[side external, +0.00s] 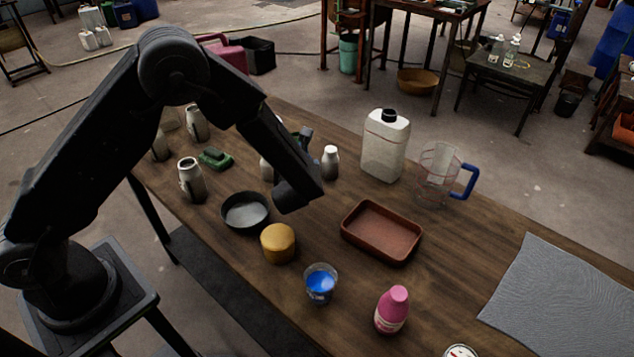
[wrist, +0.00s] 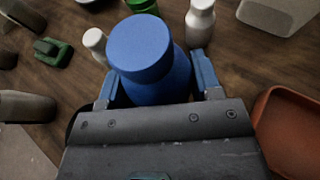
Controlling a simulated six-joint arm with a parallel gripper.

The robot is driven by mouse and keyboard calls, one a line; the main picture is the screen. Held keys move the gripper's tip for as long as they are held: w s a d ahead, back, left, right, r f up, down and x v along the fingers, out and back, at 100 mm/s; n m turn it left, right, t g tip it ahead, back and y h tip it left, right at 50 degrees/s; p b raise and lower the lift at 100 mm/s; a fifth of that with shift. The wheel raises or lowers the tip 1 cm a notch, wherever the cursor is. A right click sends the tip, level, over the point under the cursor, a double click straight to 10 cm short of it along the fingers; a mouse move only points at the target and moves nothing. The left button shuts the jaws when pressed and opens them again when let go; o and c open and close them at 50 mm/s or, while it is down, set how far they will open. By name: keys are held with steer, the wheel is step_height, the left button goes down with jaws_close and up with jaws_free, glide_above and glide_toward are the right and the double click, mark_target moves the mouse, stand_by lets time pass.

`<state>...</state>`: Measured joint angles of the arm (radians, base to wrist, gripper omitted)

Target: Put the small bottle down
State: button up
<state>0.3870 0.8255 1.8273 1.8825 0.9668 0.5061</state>
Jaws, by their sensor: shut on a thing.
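The small bottle (wrist: 150,62) is blue with a wide round blue cap. In the wrist view it is upright between the two fingers of my gripper (wrist: 155,82), which is shut on it. In the side view the arm hides the bottle, and only part of my gripper (side external: 304,135) shows behind the wrist. I cannot tell whether the bottle's base touches the wooden table (side external: 440,260).
White bottles (side external: 330,162) (wrist: 200,22) stand close by. A large white jug (side external: 385,147), a wire-like pitcher (side external: 436,172), a brown tray (side external: 382,231), a dark pan (side external: 246,211) and a yellow tub (side external: 278,243) surround the spot. Free table lies right of the tray.

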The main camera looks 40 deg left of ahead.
steer(key=s+a+r, duration=0.3)
steer(key=a+r, duration=0.1)
steer(key=a, duration=0.2)
steer(key=n+g+y, duration=0.1)
steer(key=n+y, duration=0.1)
glide_above(247, 215)
step_height(247, 215, down, 6)
steer(key=r, duration=0.1)
steer(key=shift+f, duration=2.4)
steer(key=shift+f, duration=0.1)
steer(key=o, duration=1.1)
